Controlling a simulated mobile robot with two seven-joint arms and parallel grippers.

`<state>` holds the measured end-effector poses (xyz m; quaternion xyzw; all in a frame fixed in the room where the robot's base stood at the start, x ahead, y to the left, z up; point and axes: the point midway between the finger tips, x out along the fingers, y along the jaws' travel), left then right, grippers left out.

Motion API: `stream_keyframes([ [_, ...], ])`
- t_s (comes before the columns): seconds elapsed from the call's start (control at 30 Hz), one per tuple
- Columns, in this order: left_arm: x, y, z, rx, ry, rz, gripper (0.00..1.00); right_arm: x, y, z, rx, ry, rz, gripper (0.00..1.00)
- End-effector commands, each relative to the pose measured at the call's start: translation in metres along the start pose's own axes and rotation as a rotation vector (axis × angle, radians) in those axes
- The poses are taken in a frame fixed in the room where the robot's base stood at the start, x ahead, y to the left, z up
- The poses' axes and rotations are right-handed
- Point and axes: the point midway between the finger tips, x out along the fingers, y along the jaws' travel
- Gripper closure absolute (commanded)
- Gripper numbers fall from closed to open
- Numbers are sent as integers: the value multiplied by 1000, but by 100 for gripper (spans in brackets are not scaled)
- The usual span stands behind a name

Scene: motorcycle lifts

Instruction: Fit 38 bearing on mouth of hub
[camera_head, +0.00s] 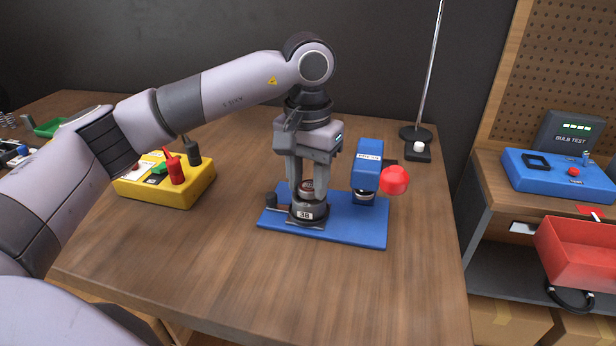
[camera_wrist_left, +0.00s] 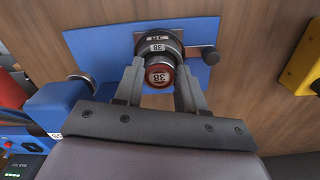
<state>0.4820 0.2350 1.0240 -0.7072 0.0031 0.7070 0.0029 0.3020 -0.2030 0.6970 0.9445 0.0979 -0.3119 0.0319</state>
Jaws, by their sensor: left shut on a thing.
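My left gripper (camera_head: 306,188) points straight down over the hub and is shut on the 38 bearing (camera_head: 307,187), a small ring with a red band and a white label. The hub (camera_head: 306,213) is a dark round cylinder labelled 38 on the blue press base (camera_head: 352,222). In the left wrist view the bearing (camera_wrist_left: 159,77) sits between the fingers, with the hub (camera_wrist_left: 158,45) just beyond it. The bearing is at or just above the hub's mouth; I cannot tell whether they touch. My right gripper is not in view.
The blue press head (camera_head: 368,165) with its red knob (camera_head: 394,180) stands just right of the hub. A yellow box (camera_head: 166,188) with red and black plugs lies left. A lamp stand (camera_head: 416,134) is behind. The front of the wooden table (camera_head: 270,280) is clear.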

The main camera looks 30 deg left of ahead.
Motion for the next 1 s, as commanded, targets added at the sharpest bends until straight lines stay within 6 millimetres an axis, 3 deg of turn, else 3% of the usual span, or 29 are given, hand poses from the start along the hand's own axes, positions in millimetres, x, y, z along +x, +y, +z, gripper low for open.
stream_keyframes([
  [0.47,7,0,0,0,0,0,92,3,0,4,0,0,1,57],
  [0.5,7,0,0,0,0,0,51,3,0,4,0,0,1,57],
  [0.57,7,0,0,0,0,0,31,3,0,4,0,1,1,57],
  [0.77,7,0,0,0,0,0,31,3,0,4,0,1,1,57],
  [0.87,7,0,0,0,-1,0,9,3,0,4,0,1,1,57],
  [1.0,7,0,0,0,0,0,9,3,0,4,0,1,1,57],
])
